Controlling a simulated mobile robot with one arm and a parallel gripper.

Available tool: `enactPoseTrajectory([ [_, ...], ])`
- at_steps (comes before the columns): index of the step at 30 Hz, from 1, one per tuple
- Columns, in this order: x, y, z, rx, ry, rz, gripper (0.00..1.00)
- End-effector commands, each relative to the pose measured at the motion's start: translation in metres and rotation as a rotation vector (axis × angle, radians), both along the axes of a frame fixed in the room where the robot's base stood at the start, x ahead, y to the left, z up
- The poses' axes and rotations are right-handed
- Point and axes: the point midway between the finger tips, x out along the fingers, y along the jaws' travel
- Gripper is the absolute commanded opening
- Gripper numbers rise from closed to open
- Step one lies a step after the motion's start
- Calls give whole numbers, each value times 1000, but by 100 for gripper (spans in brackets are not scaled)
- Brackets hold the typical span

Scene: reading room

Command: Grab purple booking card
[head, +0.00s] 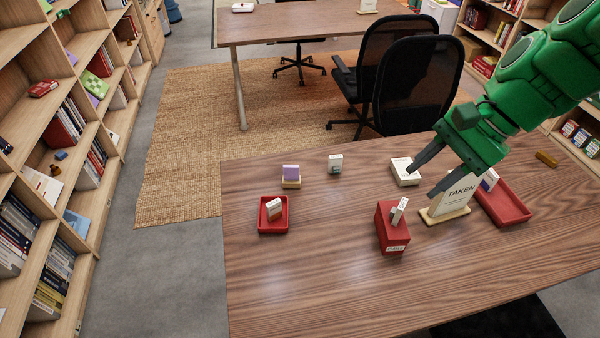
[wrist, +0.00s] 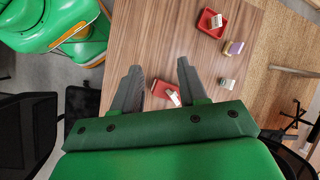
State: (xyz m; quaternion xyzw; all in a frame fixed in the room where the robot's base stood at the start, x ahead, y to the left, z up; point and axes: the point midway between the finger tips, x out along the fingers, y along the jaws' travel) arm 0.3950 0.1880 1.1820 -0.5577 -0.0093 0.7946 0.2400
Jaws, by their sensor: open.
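The purple booking card (head: 291,171) stands upright in a small pale wooden holder (head: 291,184) on the near table, left of the middle. In the wrist view the purple card (wrist: 236,47) shows at the upper right. My gripper (head: 420,182) is open and empty above the right half of the table, well to the right of the card. In the wrist view its two fingers (wrist: 159,68) are spread, with the red box (wrist: 163,90) showing between them.
A red tray (head: 264,229) with a small block is near the card; a small grey-white item (head: 336,164) stands to its right. The red box (head: 393,235), a TAKEN sign (head: 452,198), a white box (head: 405,178) and another red tray (head: 512,208) are under or near my gripper. The table's front left is clear.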

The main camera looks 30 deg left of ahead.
Motion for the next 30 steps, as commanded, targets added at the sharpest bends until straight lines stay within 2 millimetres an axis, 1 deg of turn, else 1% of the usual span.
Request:
enactPoseTrajectory([
  [1,10,12,0,16,17,-13,43],
  [3,21,27,2,37,40,-39,43],
  [15,79,115,4,146,202,-172,43],
  [24,118,180,0,210,342,-266,43],
  [30,140,223,-5,242,442,-321,43],
])
